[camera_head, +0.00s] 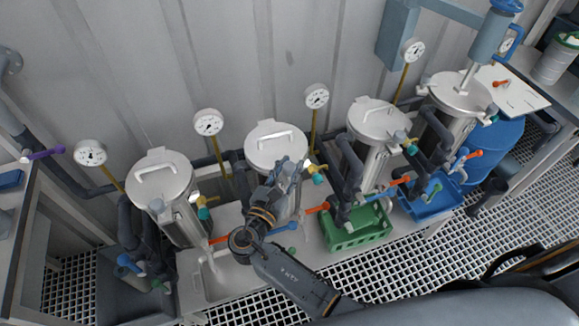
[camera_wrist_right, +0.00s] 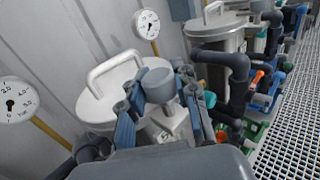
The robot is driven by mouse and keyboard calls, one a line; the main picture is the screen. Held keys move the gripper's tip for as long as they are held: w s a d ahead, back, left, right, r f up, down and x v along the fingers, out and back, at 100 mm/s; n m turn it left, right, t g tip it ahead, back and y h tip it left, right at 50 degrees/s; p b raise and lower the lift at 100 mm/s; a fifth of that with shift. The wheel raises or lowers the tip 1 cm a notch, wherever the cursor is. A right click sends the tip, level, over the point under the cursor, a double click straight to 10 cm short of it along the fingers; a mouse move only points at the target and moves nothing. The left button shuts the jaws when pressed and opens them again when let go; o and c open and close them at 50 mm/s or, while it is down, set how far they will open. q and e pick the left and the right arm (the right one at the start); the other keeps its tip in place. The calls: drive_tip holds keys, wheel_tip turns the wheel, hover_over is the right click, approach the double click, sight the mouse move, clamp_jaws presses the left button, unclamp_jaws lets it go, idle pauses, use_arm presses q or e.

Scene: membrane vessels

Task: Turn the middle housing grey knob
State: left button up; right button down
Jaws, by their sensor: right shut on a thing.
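A silver lidded housing with a white handle (camera_head: 275,146) stands second from the left in the head view. It also shows in the wrist view (camera_wrist_right: 98,100). My right gripper (camera_head: 290,176) reaches up in front of it. In the wrist view my right gripper (camera_wrist_right: 160,112) has its two blue-grey fingers on either side of a round grey knob (camera_wrist_right: 158,84), shut on it. The knob sits beside the housing lid. In the head view the gripper mostly covers the knob. My left gripper is in neither view.
Similar housings stand to the left (camera_head: 160,182) and right (camera_head: 377,120). Round gauges (camera_head: 208,122) on yellow stems rise behind them. Orange valve handles (camera_head: 317,208) and dark pipes crowd the front. A green crate (camera_head: 362,232) and a blue crate (camera_head: 437,205) stand at the right.

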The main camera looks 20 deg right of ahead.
sight(289, 166)
idle(0.4)
drive_tip(key=c, duration=1)
unclamp_jaws()
wheel_tip(289, 166, up, 10)
